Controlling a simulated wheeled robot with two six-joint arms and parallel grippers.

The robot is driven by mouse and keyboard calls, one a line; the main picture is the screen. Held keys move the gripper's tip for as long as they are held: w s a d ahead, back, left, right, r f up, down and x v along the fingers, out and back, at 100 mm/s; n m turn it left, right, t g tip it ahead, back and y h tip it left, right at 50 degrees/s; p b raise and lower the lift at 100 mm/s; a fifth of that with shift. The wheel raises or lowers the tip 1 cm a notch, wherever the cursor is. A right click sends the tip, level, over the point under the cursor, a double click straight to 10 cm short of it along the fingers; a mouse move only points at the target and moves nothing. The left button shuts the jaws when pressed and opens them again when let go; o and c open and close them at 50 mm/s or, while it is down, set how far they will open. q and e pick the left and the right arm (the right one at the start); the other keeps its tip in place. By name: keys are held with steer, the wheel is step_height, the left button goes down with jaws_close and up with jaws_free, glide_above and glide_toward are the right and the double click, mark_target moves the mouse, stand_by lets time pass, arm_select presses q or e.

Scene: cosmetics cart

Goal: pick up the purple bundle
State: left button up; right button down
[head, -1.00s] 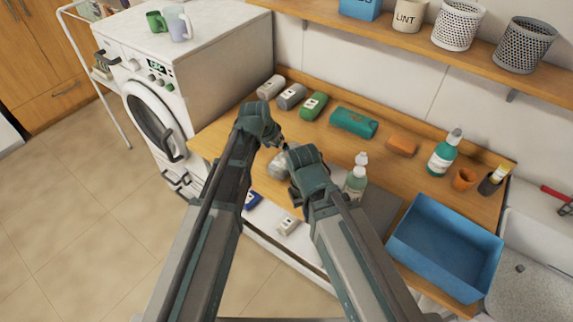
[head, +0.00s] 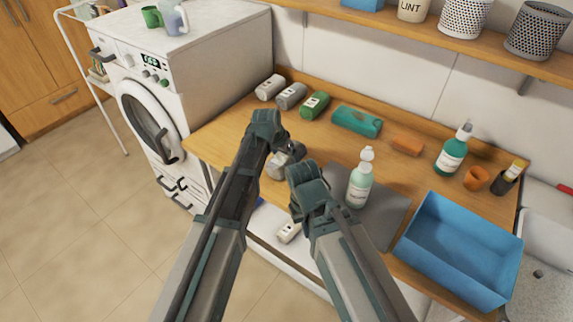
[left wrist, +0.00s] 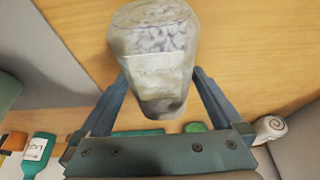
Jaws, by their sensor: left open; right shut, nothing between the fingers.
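No bundle looks clearly purple. A pale grey bundle with a faint purplish pattern (left wrist: 155,50) fills the top middle of the left wrist view. It also shows on the counter near the front edge in the head view (head: 279,167), partly covered by my left gripper. My left gripper (head: 287,150) is open above this bundle. In the left wrist view its fingers (left wrist: 161,78) stand on either side of the bundle; I cannot tell whether they touch it. My right gripper (head: 298,203) is shut and empty, nearer and to the right.
A row of grey, green and teal rolls (head: 357,121) and an orange block (head: 407,145) lies along the back. A pump bottle (head: 360,182) stands right of my right gripper, near a blue tub (head: 455,262). A washing machine (head: 195,75) stands at left.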

arm_select(q)
steer(key=shift+w+d+f, duration=0.1)
steer(key=shift+w+f, duration=0.1)
steer(key=shift+f, duration=0.45)
steer(key=shift+r, duration=0.1)
arm_select(e)
steer(key=shift+f, duration=0.55)
arm_select(q)
steer(key=c, duration=1.5)
steer(key=shift+o, duration=0.2)
steer(key=shift+r, duration=0.1)
arm_select(e)
steer(key=shift+r, duration=0.1)
